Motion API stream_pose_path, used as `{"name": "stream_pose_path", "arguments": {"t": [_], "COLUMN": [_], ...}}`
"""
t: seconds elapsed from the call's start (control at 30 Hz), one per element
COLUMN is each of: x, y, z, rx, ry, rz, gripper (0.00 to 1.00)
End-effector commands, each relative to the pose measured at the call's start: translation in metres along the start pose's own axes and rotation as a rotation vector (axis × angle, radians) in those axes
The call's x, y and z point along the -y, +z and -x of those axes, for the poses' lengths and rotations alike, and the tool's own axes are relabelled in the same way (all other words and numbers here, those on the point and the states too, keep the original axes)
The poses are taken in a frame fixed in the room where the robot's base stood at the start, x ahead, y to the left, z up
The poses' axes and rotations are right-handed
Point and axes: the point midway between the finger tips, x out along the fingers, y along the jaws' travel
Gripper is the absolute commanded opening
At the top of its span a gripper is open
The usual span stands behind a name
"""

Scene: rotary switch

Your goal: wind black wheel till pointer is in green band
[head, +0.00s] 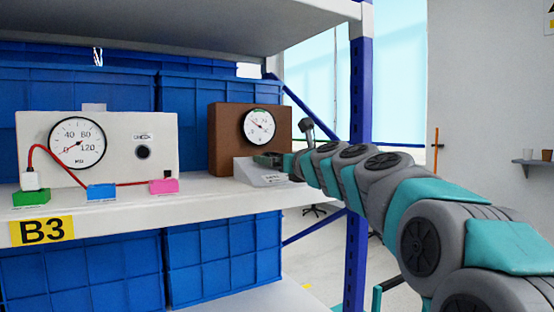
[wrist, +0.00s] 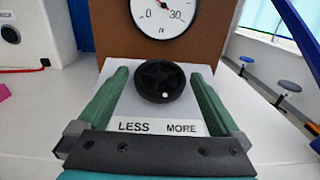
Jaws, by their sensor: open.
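The black wheel (wrist: 160,82) sits on a sloped pale panel marked LESS and MORE. A white dot shows near its lower edge. My gripper (wrist: 161,74) is open, with one green finger on each side of the wheel and a visible gap to it on both sides. In the head view my gripper (head: 268,159) is at the panel and hides the wheel. The round white gauge (head: 258,126) is on a brown box behind the panel, with a green band at its top rim. In the wrist view the gauge (wrist: 163,14) is cut off at the top; its red pointer is only partly visible.
A white box (head: 110,135) with a larger 120 gauge and a black knob stands to the left. Green, blue and pink blocks with a red cable lie before it on the white shelf (head: 150,205). A blue post (head: 358,100) stands at the right.

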Motion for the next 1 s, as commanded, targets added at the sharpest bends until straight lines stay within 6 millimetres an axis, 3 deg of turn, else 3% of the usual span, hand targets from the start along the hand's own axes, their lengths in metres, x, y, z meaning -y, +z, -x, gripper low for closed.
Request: {"name": "stream_pose_path", "arguments": {"t": [0.17,0.83,1.0], "x": [0.0001,0.0002,0.0004], "y": [0.0002,0.0001,0.0006], "z": [0.0003,0.0004,0.0004], "rx": [0.000,0.000,0.001], "ry": [0.000,0.000,0.005], "rz": [0.000,0.000,0.002], "gripper": [1.00,0.25,0.23]}}
